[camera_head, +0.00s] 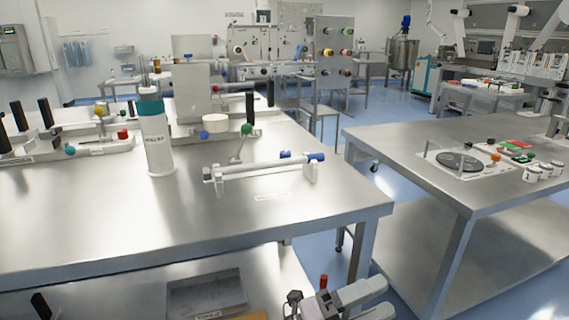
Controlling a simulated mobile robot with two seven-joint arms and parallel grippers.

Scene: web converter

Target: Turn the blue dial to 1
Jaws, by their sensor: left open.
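A roller fixture (262,169) with a white roller stands on the near metal table. A blue knob (317,157) is at its right end, and a smaller blue knob (286,154) is just behind the roller. I cannot tell which blue part is the dial, and no number 1 is readable. My left gripper (380,299) is at the bottom edge, right of centre, below the tabletop and in front of the table. Its pale fingers are apart, partly cut off by the frame, and nothing shows between them. My right gripper is not in view.
The near metal table (100,225) carries a teal-and-white bottle (157,140), a green-ball lever (246,129) and fixtures with black handles. A second metal table (400,150) stands at the right. A grey tray (206,295) lies on the lower shelf. Blue floor shows between the tables.

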